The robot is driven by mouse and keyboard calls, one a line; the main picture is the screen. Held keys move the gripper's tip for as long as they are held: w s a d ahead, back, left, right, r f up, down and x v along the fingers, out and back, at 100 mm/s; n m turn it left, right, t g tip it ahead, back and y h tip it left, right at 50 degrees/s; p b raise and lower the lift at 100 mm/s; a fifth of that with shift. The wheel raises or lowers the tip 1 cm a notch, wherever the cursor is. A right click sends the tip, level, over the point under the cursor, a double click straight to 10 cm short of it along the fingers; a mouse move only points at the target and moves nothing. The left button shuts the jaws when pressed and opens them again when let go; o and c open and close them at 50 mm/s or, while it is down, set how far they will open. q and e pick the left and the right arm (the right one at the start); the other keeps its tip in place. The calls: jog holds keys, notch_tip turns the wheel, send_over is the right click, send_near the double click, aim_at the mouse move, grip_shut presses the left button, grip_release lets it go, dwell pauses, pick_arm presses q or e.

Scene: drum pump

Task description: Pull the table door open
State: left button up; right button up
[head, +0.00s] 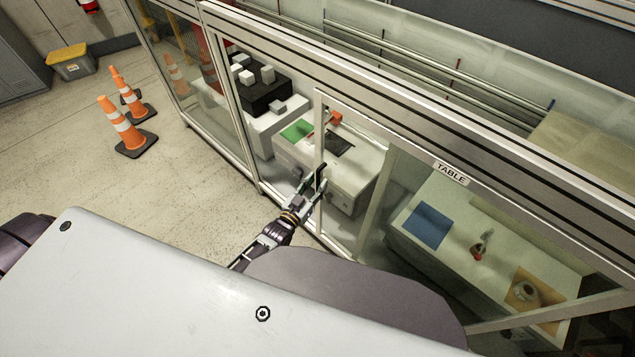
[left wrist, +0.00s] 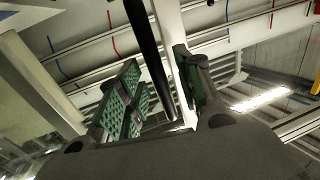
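The table door is a glazed panel with a pale metal upright (head: 318,140), under a beam with a "TABLE" label (head: 451,173). A dark vertical handle (head: 321,178) is on the upright. My left gripper (head: 314,186) is at the handle. In the left wrist view, the fingers of my left gripper (left wrist: 165,90) stand apart, with the black handle bar (left wrist: 148,50) running between them and the pale upright (left wrist: 173,50) beside it. The fingers do not look closed on the bar; contact is unclear. My right gripper is not in view.
Behind the glass stand a white bench with a blue mat (head: 428,226) and a cabinet with a green mat (head: 297,130). Orange cones (head: 123,124) and a yellow-lidded bin (head: 71,62) stand at the left. The floor (head: 190,185) before the enclosure is clear.

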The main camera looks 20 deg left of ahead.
pick_arm(q)
jog(key=v, duration=1)
jog(key=shift+s, duration=0.25)
jog(key=shift+f, duration=0.1)
dwell(0.6)
jog(key=s+a+f+g+y, duration=0.1)
jog(key=s+a+f+g, duration=0.15)
jog(key=f, duration=0.65)
jog(key=s+a+f+g+y, duration=0.1)
jog(key=s+f+g, duration=0.25)
jog(key=f, duration=0.65)
jog(key=s+a+f+g, duration=0.2)
jog(key=s+f, duration=0.2)
jog(key=f, duration=0.5)
jog(key=s+a+f+g+y, duration=0.1)
jog(key=s+a+f+g, duration=0.2)
jog(key=s+f, duration=0.5)
jog(key=s+a+f+g+y, duration=0.1)
jog(key=s+a+f+g, duration=0.2)
jog(key=s+f, duration=0.6)
jog(key=s+g, duration=0.2)
jog(key=s, duration=0.4)
jog(key=shift+s+y, duration=0.4)
jog(key=shift+a, duration=0.1)
